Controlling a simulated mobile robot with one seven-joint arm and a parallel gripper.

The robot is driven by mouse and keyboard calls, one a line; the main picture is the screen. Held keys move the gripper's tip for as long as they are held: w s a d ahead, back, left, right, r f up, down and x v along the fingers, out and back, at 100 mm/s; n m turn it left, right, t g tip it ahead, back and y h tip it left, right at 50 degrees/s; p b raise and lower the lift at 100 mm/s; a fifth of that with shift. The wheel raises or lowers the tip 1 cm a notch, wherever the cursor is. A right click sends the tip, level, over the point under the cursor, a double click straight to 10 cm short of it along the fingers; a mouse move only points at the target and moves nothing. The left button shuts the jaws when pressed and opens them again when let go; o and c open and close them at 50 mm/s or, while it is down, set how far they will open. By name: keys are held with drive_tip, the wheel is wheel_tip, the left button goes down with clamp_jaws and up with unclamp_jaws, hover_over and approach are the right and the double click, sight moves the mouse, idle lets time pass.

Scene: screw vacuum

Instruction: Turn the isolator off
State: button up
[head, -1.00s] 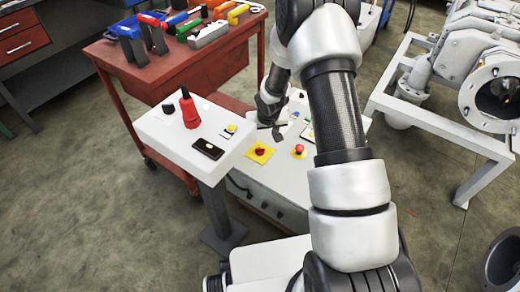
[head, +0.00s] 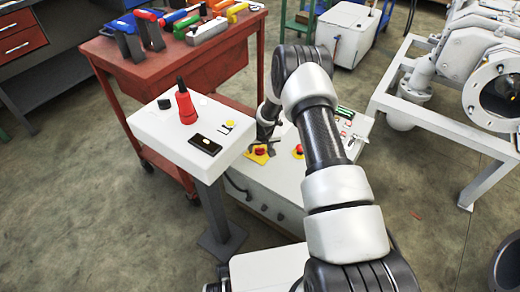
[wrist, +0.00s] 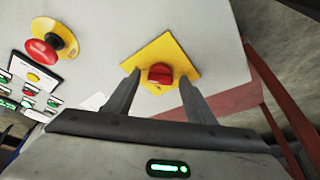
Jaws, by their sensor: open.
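The isolator (head: 260,154) is a red knob on a square yellow plate, on the near left part of the white control panel. In the wrist view the isolator (wrist: 160,75) shows at top centre, with the knob between my two fingers. My gripper (head: 262,145) is open just over it, partly hiding it in the head view. In the wrist view my gripper (wrist: 160,82) has a fingertip on each side of the knob. I cannot tell whether the fingers touch it.
A red mushroom button (wrist: 41,52) on a round yellow base sits beside the isolator. It also shows in the head view (head: 298,150). A white pedestal box (head: 165,132) with a red handle stands close on the left. A red tool cart (head: 178,72) is behind.

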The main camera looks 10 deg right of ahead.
drive_tip(key=shift+f, duration=0.1)
drive_tip(key=c, duration=1)
drive_tip(key=shift+c, duration=0.2)
drive_tip(key=shift+d+n, duration=0.1)
drive_tip(key=shift+n, duration=0.3)
drive_tip(key=n+y, duration=0.1)
drive_tip(key=n, duration=0.1)
drive_tip(key=shift+d+n, duration=0.15)
drive_tip(key=shift+n, duration=0.25)
drive_tip(key=n+g+y, duration=0.1)
drive_tip(key=n+y, duration=0.1)
drive_tip(key=n, duration=0.3)
drive_tip(key=shift+w, duration=0.15)
drive_tip(key=n, duration=0.2)
drive_tip(key=n+g+y, duration=0.1)
drive_tip(key=n, duration=0.2)
drive_tip(key=shift+w+d+g, duration=0.1)
drive_tip(key=shift+w+g, duration=0.05)
drive_tip(key=shift+g, duration=0.15)
drive_tip(key=n+g, duration=0.1)
drive_tip(key=n, duration=0.3)
drive_tip(key=shift+w+g, duration=0.1)
drive_tip(key=shift+g, duration=0.3)
drive_tip(key=shift+d+n, duration=0.1)
drive_tip(key=shift+n, duration=0.2)
